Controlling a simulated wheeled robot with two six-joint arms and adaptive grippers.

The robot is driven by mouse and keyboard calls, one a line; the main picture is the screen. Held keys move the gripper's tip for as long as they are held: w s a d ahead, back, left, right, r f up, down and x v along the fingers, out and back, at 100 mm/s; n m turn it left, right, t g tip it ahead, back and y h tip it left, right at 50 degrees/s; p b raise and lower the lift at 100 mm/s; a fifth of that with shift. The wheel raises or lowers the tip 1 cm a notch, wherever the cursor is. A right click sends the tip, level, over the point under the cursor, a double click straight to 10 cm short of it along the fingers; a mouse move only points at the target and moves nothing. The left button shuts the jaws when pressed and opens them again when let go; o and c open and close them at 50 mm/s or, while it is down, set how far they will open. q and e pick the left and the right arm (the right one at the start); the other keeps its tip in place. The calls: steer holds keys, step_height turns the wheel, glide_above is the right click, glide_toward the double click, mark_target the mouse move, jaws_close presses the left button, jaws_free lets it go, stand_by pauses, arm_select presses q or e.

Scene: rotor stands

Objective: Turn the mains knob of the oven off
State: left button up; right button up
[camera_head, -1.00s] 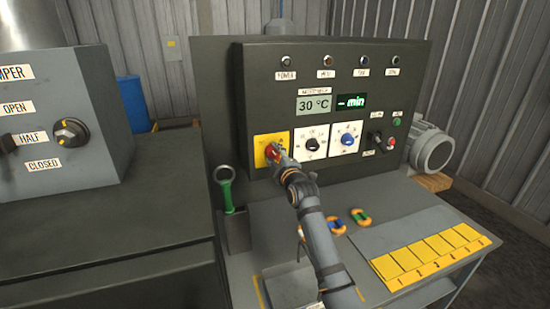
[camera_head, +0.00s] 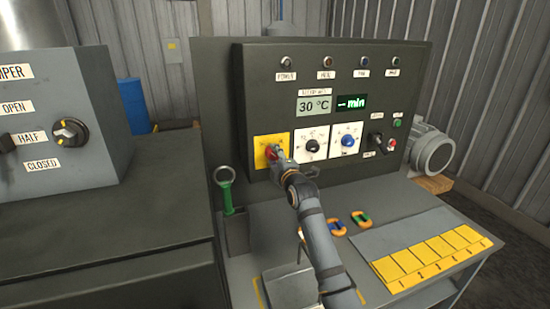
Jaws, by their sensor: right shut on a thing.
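The oven's control panel (camera_head: 330,75) stands upright at the back of the bench. The red mains knob (camera_head: 270,151) sits on a yellow plate (camera_head: 261,140) at the panel's lower left. My right gripper (camera_head: 275,154) is shut on the red knob, and its fingers cover part of it. The knob's exact angle is too small to read. The display (camera_head: 314,105) reads 30 °C, and the green display (camera_head: 351,102) beside it shows "– min". The lamps along the top look dark. My left gripper does not show.
To the right of the mains knob are a black dial (camera_head: 311,145) and a blue dial (camera_head: 347,140). Two coloured rings (camera_head: 361,219) lie on the bench. A damper box (camera_head: 60,120) stands far left.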

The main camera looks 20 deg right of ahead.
steer(key=o, duration=1.2)
steer(key=shift+c, duration=0.2)
steer(key=shift+s, duration=0.15)
steer(key=s, duration=1.1)
steer(key=shift+s+d, duration=0.2)
steer(key=shift+s, duration=0.15)
